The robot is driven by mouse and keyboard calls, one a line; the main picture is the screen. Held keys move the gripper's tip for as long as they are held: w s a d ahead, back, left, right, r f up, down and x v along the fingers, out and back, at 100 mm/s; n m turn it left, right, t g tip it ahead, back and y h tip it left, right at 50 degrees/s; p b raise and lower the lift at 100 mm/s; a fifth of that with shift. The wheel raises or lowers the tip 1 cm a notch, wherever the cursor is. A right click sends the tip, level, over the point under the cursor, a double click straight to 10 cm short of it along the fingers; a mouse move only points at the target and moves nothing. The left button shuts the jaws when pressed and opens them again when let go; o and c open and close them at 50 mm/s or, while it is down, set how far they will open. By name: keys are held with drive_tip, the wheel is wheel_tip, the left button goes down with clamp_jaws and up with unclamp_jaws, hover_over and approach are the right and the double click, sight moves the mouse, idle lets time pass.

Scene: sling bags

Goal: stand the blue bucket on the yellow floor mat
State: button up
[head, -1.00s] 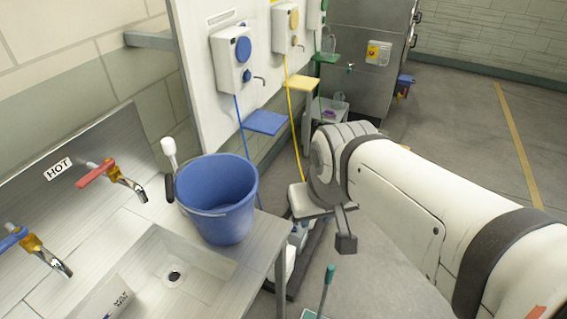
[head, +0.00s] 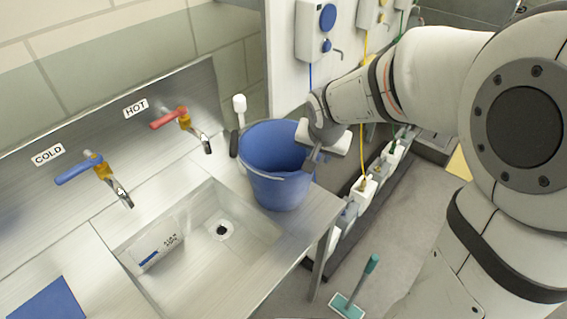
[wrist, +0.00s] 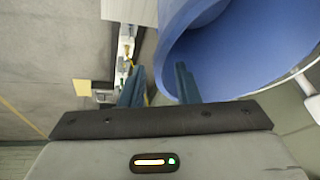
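The blue bucket (head: 275,165) stands upright on the steel counter, to the right of the sink basin. My gripper (head: 317,157) is at the right side of its rim. In the wrist view, the two fingers of my gripper (wrist: 160,86) are apart. The bucket's wall (wrist: 172,55) lies between them, one finger inside and one outside; contact is not clear. A yellow patch on the floor (head: 460,164), likely the yellow mat, is partly hidden behind my arm. It also seems to show in the wrist view (wrist: 82,88).
A white-handled brush (head: 238,120) stands just left of the bucket. Hot (head: 180,120) and cold (head: 95,170) taps are over the basin (head: 215,230). White containers (head: 365,187) line the floor by the wall. A green squeegee (head: 355,290) is in front of the counter.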

drive_tip(key=shift+a+p+x, duration=0.2)
drive_tip(key=shift+p+x, duration=0.15)
drive_tip(key=shift+x, duration=1.25)
drive_tip(key=shift+a+p+x, duration=0.15)
drive_tip(key=shift+p+x, duration=0.2)
drive_tip(key=shift+x, duration=1.2)
clamp_jaws()
drive_tip(key=shift+r, duration=0.1)
